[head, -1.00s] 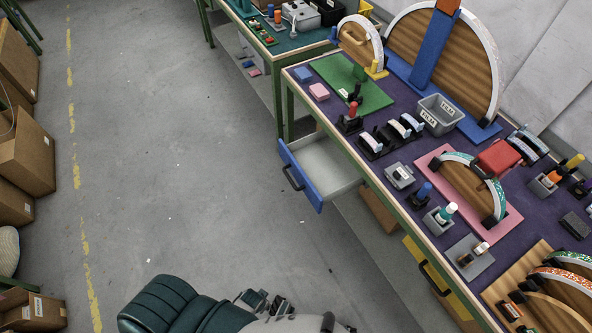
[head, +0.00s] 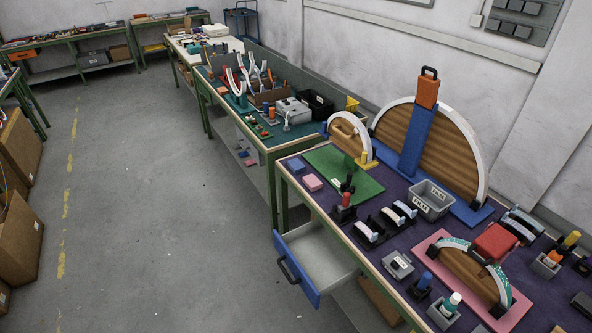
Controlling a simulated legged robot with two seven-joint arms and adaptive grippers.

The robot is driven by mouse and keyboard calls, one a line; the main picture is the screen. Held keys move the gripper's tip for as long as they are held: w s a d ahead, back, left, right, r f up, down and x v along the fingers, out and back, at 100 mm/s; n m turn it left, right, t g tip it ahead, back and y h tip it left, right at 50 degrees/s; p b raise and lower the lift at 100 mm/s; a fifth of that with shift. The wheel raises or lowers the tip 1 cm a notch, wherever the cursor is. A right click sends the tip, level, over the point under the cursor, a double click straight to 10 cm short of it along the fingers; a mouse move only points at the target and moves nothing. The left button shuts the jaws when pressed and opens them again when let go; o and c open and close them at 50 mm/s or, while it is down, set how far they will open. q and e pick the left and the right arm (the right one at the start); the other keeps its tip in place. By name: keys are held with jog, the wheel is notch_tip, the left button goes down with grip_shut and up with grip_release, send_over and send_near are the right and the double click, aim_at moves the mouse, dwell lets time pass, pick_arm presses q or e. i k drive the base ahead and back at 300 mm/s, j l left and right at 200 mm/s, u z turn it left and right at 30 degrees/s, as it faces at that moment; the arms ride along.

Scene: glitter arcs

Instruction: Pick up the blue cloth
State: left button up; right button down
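Neither of my grippers is in view.
An open blue-fronted drawer (head: 296,268) juts from the table's left side into the aisle. The grey floor (head: 165,200) to the left is clear. Cardboard boxes (head: 20,240) line the far left. A tall wooden arc on a blue stand (head: 415,140) rises at the back.

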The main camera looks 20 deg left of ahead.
aim_at(296, 165)
jog(key=j+z, duration=0.15)
jog(key=z, duration=0.5)
jog(key=j+z, duration=0.5)
jog(key=j, duration=0.45)
jog(key=j+z, duration=0.5)
jog(key=j, duration=0.45)
